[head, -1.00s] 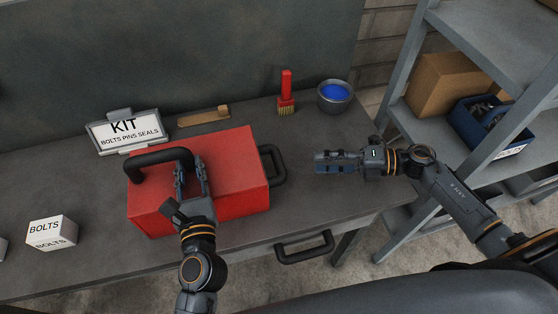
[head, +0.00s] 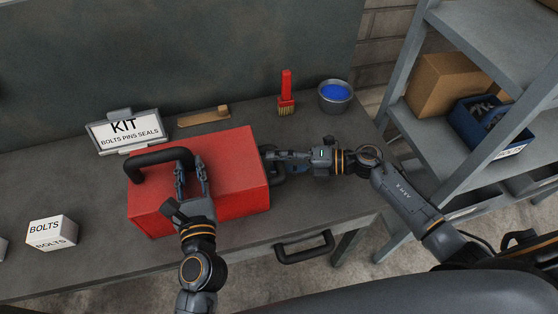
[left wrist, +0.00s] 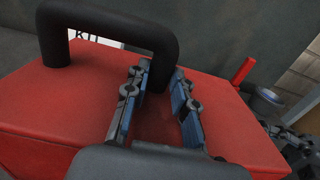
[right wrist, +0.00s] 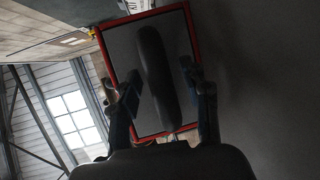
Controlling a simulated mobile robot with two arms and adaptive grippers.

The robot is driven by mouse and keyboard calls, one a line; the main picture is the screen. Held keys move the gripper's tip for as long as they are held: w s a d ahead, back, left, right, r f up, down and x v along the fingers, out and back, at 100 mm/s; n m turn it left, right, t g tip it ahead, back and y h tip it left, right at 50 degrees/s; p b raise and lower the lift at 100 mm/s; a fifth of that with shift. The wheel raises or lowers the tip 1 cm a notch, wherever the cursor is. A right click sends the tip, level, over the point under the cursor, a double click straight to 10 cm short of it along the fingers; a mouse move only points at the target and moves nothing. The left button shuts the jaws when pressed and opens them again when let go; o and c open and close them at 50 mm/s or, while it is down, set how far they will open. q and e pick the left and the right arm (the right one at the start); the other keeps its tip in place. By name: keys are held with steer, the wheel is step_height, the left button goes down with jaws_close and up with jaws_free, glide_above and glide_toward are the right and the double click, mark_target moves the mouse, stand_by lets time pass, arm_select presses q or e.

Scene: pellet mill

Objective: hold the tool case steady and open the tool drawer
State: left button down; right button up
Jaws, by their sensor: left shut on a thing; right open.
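The red tool case (head: 235,180) stands on the bench with a black handle (head: 143,165) on top. My left gripper (head: 190,166) is shut on this top handle, which also shows between its fingers in the left wrist view (left wrist: 158,45). On the case's right end is the tool drawer, a dark front (right wrist: 122,50) framed in red, with a dark bar handle (right wrist: 155,75). The drawer looks shut. My right gripper (head: 266,161) is open at this handle, one finger on each side of it in the right wrist view; whether they touch it I cannot tell.
A second black handle (head: 304,248) sticks out from the bench's front edge. A KIT sign (head: 125,131), a red brush (head: 286,92), a bowl of blue stuff (head: 335,95) and a BOLTS box (head: 50,233) stand around the case. Shelving (head: 440,115) rises at right.

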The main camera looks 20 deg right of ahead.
arm_select(q)
steer(key=shift+f, duration=0.35)
arm_select(e)
jaws_close()
arm_select(q)
steer(key=shift+a, duration=0.1)
arm_select(e)
steer(key=d, duration=1.7)
steer(key=shift+w+d, duration=0.15)
steer(key=shift+r, duration=0.1)
jaws_free()
